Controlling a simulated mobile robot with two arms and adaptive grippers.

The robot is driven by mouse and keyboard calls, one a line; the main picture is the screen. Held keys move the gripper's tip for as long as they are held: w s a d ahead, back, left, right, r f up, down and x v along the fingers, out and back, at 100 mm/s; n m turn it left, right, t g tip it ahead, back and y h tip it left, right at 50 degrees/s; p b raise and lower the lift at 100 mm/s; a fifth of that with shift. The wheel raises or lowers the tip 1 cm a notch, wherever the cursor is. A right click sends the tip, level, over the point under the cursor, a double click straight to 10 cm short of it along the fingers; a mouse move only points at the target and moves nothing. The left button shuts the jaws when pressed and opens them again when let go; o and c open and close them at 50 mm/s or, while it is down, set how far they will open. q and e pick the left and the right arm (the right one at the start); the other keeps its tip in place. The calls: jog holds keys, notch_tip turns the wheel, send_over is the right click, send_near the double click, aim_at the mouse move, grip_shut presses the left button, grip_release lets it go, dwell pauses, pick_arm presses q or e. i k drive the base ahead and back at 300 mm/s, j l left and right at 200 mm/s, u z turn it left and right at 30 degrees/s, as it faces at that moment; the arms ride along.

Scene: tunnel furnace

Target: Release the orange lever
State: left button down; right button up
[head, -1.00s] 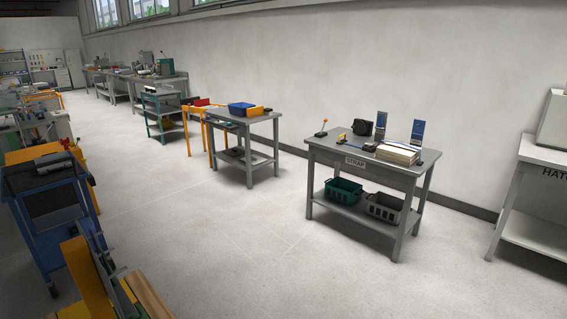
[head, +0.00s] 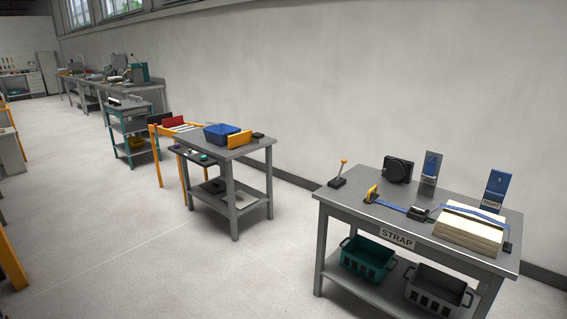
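A small lever with an orange knob (head: 343,161) on a dark base stands at the back left corner of the grey table labelled STRAP (head: 340,202). The lever leans slightly. A blue strap (head: 392,206) runs along the tabletop from a yellow piece (head: 372,194) to a dark buckle (head: 418,213). It continues over a stack of pale boards (head: 468,231) on the right. Neither of my grippers shows in the head view.
Another table with a blue bin (head: 221,134) stands to the left. The floor between and in front is clear.

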aim_at(344, 161)
jog(key=i+z, duration=0.1)
jog(key=i, duration=0.45)
jog(key=i+j+z, duration=0.1)
jog(key=i, duration=0.4)
jog(key=i+j+z, duration=0.1)
jog(key=i, duration=0.45)
jog(key=i+j, duration=0.2)
jog(key=i, duration=0.35)
jog(key=i+j+z, duration=0.15)
jog(key=i, duration=0.35)
jog(key=i+j+z, duration=0.25)
jog(key=i, duration=0.2)
jog(key=i+j+z, duration=0.25)
jog(key=i+j, duration=0.05)
jog(key=i, duration=0.15)
